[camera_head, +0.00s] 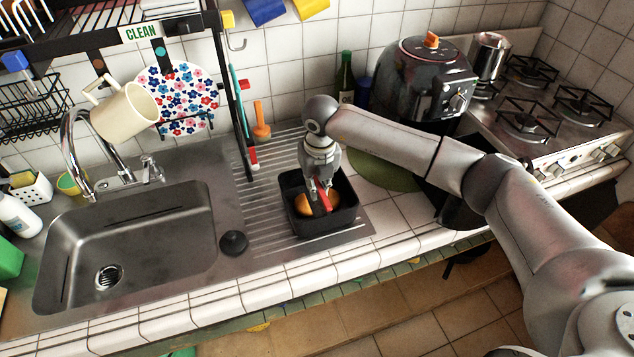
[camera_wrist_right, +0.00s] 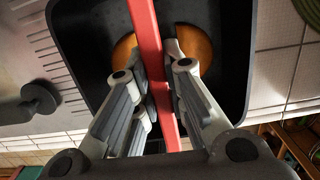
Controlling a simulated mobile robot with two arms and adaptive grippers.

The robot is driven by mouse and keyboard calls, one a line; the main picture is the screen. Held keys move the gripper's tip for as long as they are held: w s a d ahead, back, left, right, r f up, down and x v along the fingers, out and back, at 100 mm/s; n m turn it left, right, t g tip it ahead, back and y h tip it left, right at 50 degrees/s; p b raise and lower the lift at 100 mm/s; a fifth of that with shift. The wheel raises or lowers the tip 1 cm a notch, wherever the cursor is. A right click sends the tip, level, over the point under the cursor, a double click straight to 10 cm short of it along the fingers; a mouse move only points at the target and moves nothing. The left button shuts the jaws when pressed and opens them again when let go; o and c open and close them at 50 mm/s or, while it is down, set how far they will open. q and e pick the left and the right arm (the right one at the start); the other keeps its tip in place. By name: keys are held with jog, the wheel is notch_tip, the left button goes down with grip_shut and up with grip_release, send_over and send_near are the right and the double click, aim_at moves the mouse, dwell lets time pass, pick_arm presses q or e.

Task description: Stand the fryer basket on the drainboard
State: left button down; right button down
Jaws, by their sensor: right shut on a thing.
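The fryer basket (camera_head: 326,224) is a black, square, open-topped box with a red handle bar. It is upright over the right part of the ridged metal drainboard (camera_head: 262,186); I cannot tell whether its bottom touches. My right gripper (camera_head: 322,193) points down into the basket and is shut on the red bar. In the right wrist view the red bar (camera_wrist_right: 148,45) runs between the two fingers (camera_wrist_right: 160,88). An orange-brown round thing (camera_head: 303,203) shows inside the basket, partly hidden by the bar and fingers. My left gripper is not in view.
A black round stopper (camera_head: 234,243) lies left of the basket, beside the sink (camera_head: 150,235). The black fryer (camera_head: 425,82) stands behind my right arm, near the stove (camera_head: 545,110). A green round mat (camera_head: 385,170) lies right of the basket. The rack post (camera_head: 238,90) rises behind the drainboard.

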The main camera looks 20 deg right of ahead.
jog(key=shift+w+f, duration=0.1)
jog(key=shift+f, duration=0.35)
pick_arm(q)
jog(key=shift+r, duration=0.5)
pick_arm(e)
jog(key=shift+f, duration=0.1)
jog(key=shift+f, duration=0.15)
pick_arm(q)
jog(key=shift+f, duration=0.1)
pick_arm(e)
jog(key=c, duration=1.5)
grip_release()
